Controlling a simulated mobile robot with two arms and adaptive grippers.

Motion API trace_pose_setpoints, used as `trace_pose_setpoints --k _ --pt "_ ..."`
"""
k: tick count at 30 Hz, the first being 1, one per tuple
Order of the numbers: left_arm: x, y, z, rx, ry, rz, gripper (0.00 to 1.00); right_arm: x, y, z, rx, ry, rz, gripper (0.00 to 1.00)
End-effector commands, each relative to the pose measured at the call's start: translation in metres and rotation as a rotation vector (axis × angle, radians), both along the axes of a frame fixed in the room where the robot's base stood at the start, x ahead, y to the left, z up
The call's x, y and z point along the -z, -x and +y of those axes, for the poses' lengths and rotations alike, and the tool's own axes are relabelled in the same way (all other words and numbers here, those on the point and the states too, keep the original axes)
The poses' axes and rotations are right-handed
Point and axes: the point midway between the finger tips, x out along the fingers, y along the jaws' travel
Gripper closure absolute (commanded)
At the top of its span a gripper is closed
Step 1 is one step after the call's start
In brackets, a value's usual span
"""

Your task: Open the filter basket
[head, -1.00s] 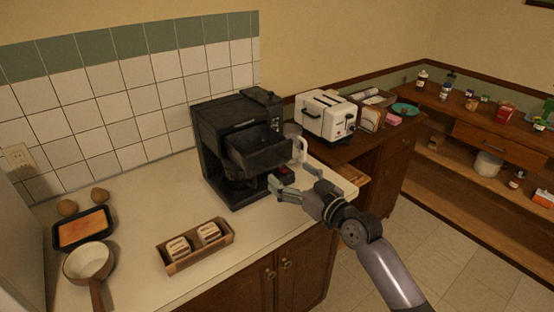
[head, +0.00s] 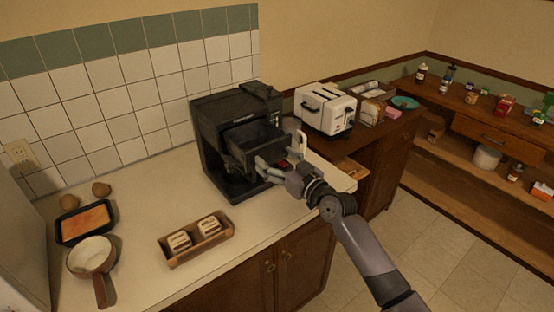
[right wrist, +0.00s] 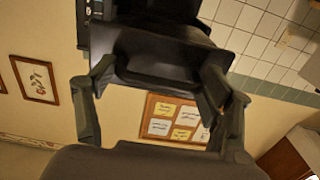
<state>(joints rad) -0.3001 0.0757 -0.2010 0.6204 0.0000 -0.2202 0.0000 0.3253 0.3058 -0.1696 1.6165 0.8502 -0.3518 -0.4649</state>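The filter basket (head: 257,145) is a black, open-topped box that juts out from the front of the black coffee maker (head: 205,135) on the counter. In the right wrist view the basket (right wrist: 165,60) is close ahead. My left gripper is not in view.
A white toaster (head: 325,108) stands behind, to the right. A wooden tray (head: 195,252) with two small pieces lies in front of the coffee maker. A saucepan (head: 92,255) and a baking pan (head: 60,235) are at the left. The counter between them is clear.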

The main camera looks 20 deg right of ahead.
Motion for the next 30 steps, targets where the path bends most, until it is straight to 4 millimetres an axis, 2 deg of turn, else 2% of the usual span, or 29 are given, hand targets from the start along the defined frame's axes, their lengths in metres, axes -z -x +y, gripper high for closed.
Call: trace_pose_setpoints --k 2,19,23,27,30 --pt "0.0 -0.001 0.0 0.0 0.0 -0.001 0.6 0.0 0.0 0.0 -0.001 0.0 0.0 0.38" --pt "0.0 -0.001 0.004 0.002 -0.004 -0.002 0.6 0.0 0.0 0.001 -0.002 -0.006 0.001 0.76" --pt "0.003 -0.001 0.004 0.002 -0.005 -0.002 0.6 0.001 -0.003 0.002 -0.002 -0.007 0.001 0.76" --pt "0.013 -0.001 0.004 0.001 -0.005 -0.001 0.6 0.001 -0.015 0.007 -0.003 -0.008 -0.001 0.76" --pt "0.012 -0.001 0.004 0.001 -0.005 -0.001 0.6 0.0 -0.018 0.008 -0.003 -0.009 0.001 0.76"
